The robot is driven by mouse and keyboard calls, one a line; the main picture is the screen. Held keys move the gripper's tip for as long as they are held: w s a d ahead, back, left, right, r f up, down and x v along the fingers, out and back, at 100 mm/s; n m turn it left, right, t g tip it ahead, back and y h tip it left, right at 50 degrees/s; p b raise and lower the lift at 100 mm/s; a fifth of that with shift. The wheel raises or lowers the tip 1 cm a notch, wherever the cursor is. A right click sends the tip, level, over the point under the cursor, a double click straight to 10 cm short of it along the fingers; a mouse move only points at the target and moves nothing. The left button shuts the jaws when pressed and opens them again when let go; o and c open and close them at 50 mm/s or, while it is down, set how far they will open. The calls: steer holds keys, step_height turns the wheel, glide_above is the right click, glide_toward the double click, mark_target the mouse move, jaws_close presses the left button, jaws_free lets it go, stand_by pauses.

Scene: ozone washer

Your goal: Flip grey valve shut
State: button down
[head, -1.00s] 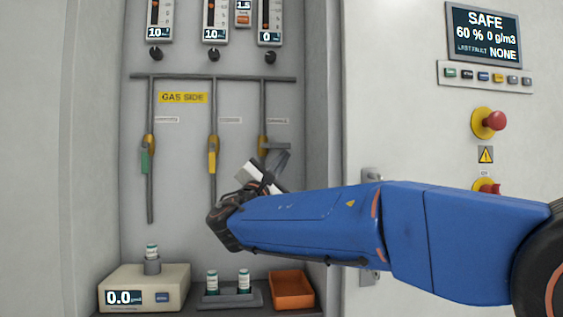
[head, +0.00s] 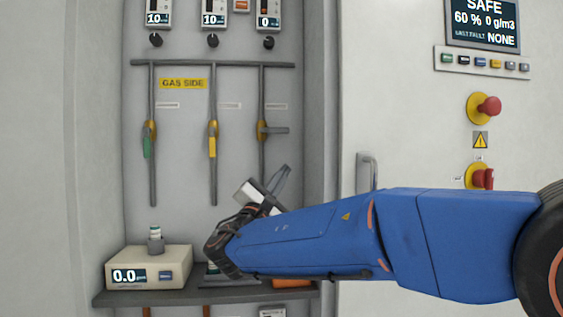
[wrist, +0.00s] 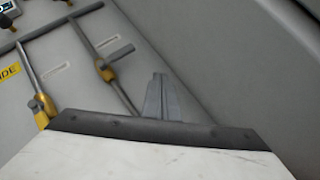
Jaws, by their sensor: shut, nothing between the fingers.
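The grey valve handle (head: 276,130) sticks out sideways to the right from its yellow body (head: 262,130) on the rightmost vertical pipe, crosswise to that pipe. In the wrist view the grey handle (wrist: 119,56) shows beyond my gripper, also crosswise to its pipe. My gripper (head: 285,170) is below the valve, a little to its right, with its fingers pointing up. In the wrist view its fingers (wrist: 160,82) are together and empty. They are apart from the handle.
A green-handled valve (head: 148,145) and a yellow-handled valve (head: 212,145) hang on the left and middle pipes, both handles along their pipes. A shelf (head: 110,298) with a meter box (head: 130,254) lies below. The cabinet's right wall (head: 318,120) is close to my gripper.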

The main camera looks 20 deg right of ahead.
steer(key=shift+s+a+f, duration=0.2)
steer(key=shift+s+f, duration=0.55)
steer(key=shift+s+a+f, duration=0.2)
steer(key=shift+s+f, duration=0.5)
steer(key=shift+f, duration=0.05)
